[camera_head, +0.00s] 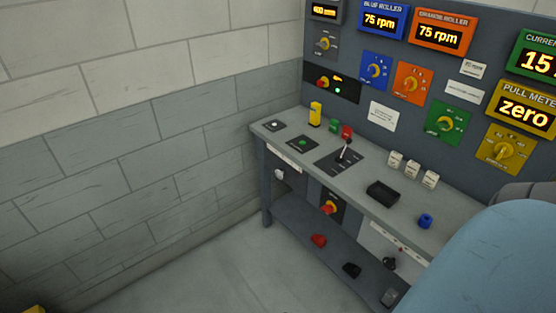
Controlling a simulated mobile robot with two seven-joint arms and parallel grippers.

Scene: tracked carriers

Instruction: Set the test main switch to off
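Two red-and-yellow rotary switches show in the head view, and I cannot read a label that tells which one is the test main switch. One rotary switch (323,83) is on a black plate on the upright panel, beside a lit green lamp (338,91). The other rotary switch (329,208) is on a dark plate below the desk top. Both are too small for me to tell their on or off position. Neither of my grippers is in view, and nothing touches either switch.
The grey desk (375,210) carries a joystick lever (344,150), a black tray (382,193), white blocks and small coloured pieces. Dials and lit displays fill the panel above. Loose items lie on the low shelf (295,222). The floor (225,275) in front is clear.

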